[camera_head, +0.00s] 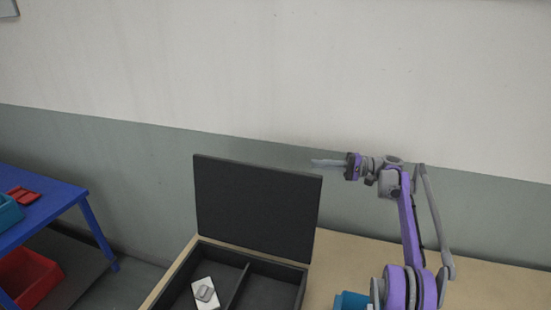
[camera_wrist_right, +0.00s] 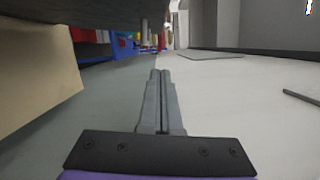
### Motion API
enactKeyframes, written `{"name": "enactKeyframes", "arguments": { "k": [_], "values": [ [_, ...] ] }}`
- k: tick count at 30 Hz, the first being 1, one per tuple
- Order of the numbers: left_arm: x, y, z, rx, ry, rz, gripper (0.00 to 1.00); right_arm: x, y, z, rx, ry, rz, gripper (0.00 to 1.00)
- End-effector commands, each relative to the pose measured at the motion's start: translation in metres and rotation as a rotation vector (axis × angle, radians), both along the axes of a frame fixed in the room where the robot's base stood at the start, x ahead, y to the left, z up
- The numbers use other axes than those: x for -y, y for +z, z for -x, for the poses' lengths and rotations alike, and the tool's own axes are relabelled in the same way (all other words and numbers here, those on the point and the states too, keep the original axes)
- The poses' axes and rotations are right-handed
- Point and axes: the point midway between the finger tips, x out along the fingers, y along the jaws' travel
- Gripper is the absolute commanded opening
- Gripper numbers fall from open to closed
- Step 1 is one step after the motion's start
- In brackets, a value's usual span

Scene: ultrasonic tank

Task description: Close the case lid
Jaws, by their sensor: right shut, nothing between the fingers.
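A black case (camera_head: 277,277) stands on the wooden table with its lid (camera_head: 258,207) raised, close to upright. The case has a divider, and a white card with a grey piece (camera_head: 204,292) lies in its left compartment. My right gripper (camera_head: 314,163) is at the upper right corner of the lid, pointing left, near the height of its top edge. I cannot tell whether it touches the lid. In the right wrist view its two fingers (camera_wrist_right: 160,75) are together with nothing between them. My left gripper is not in view.
The wooden table (camera_head: 345,250) extends right of the case, with a blue object (camera_head: 350,300) at its front. A blue table (camera_head: 45,205) with a red item (camera_head: 23,195) stands at the left, a red bin (camera_head: 28,275) below it. A wall is behind.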

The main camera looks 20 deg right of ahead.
Motion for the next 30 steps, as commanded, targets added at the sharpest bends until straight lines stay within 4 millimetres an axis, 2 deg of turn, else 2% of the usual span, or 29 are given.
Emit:
{"name": "enactKeyframes", "arguments": {
  "k": [5,8,19,24,30],
  "values": [
    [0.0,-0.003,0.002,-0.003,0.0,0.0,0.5,-0.01,-0.001,-0.003,-0.001,0.002,0.0,0.0],
    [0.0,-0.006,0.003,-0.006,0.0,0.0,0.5,-0.024,-0.001,-0.008,-0.002,0.002,0.001,0.0],
    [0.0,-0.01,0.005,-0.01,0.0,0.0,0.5,-0.1,0.003,-0.035,-0.002,0.004,0.001,0.0],
    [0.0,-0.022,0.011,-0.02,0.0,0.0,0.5,-0.106,0.004,-0.017,-0.003,-0.001,0.001,0.0],
    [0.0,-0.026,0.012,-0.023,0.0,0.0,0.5,-0.114,0.009,-0.005,-0.002,0.0,0.002,0.0]
  ]
}}
